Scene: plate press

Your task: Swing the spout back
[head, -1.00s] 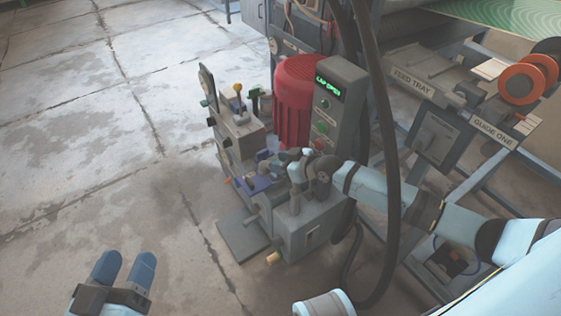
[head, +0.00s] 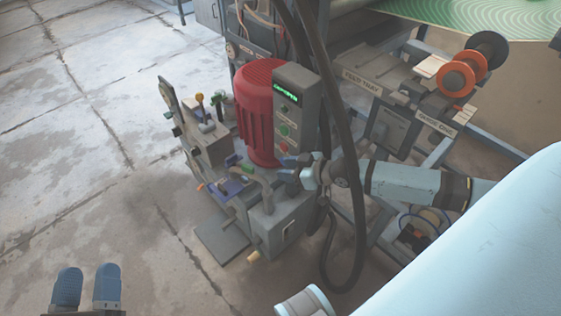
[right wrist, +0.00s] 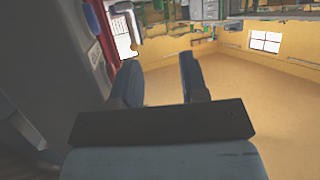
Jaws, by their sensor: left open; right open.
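The machine with the red motor (head: 262,112) stands in the middle of the head view. A grey bent pipe (head: 264,184), which looks like the spout, curves over the front of the machine beside the grey block (head: 280,225). My right gripper (head: 292,164) is just above and right of the pipe, near the control box; whether it touches anything is unclear. In the right wrist view, my right gripper (right wrist: 160,80) has its blue fingers apart with nothing between them. My left gripper (head: 88,285) is open and empty at the lower left, over the floor.
The control box (head: 297,105) has a green lit display. A thick black hose (head: 349,170) hangs close to my right arm. The feed tray (head: 363,78) and orange reels (head: 458,76) are at the right. The concrete floor (head: 90,190) at the left is clear.

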